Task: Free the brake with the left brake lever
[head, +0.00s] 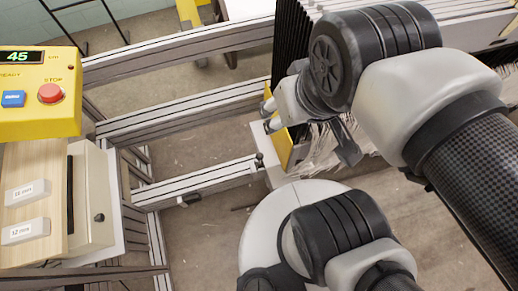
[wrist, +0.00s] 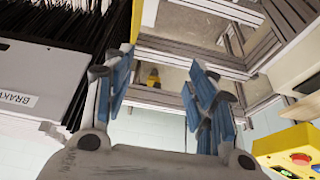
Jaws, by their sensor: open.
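My gripper (head: 270,115) is open, its two pale fingertips pointing left beside the dark upright frame stack. In the wrist view its blue-padded fingers (wrist: 152,88) stand wide apart with nothing between them. A small dark knob (head: 259,158) stands at the right end of a low aluminium rail, a little below and left of my fingertips in the head view, apart from them. I cannot tell whether it is the left brake lever. No lever shows clearly in the wrist view.
The yellow control box (head: 40,95) reads 45 and has a blue button and red STOP button. A wooden board (head: 35,165) with two labelled white blocks lies below it. Aluminium rails (head: 180,110) cross the left. A partly legible label (wrist: 17,98) sits on a grey panel.

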